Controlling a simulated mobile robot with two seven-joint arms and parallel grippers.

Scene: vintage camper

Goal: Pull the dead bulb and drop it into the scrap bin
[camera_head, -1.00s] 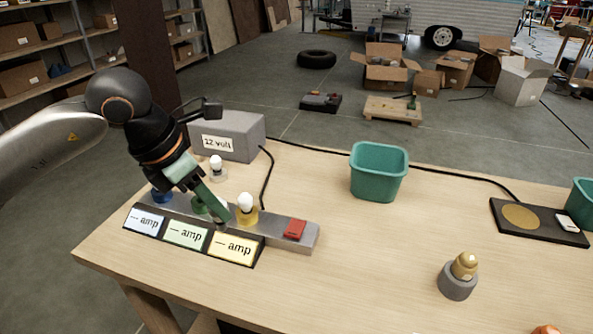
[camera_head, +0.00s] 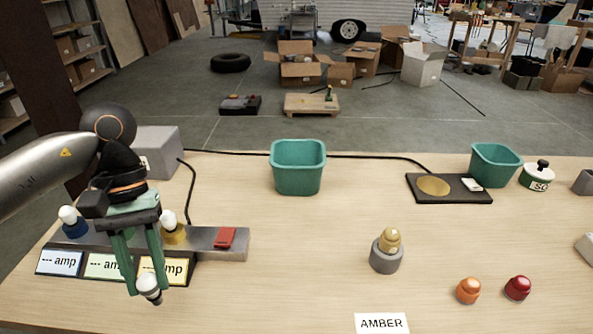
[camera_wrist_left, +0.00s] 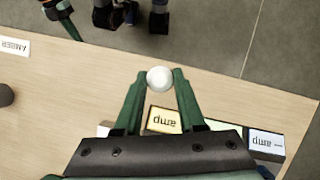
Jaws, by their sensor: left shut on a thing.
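My left gripper (camera_head: 148,284) is shut on a bulb (camera_head: 148,286) with a white globe and grey base, held low in front of the label cards. In the left wrist view the white globe (camera_wrist_left: 160,79) sits between the fingertips. A white bulb (camera_head: 68,215) stands in the blue socket and another (camera_head: 173,230) in the yellow socket; the gripper hides the green socket. Two teal bins stand on the table, one at centre (camera_head: 298,182) and one at right (camera_head: 497,180); I see no scrap label on either. My right gripper (camera_wrist_left: 72,27) shows partly in the left wrist view; its opening is unclear.
A grey stand (camera_head: 386,258) holds a gold bulb. Orange (camera_head: 468,291) and red (camera_head: 517,288) caps lie at front right near the AMBER card (camera_head: 381,323). A black board (camera_head: 450,196) and a pot (camera_head: 537,178) marked "SC" stand farther right.

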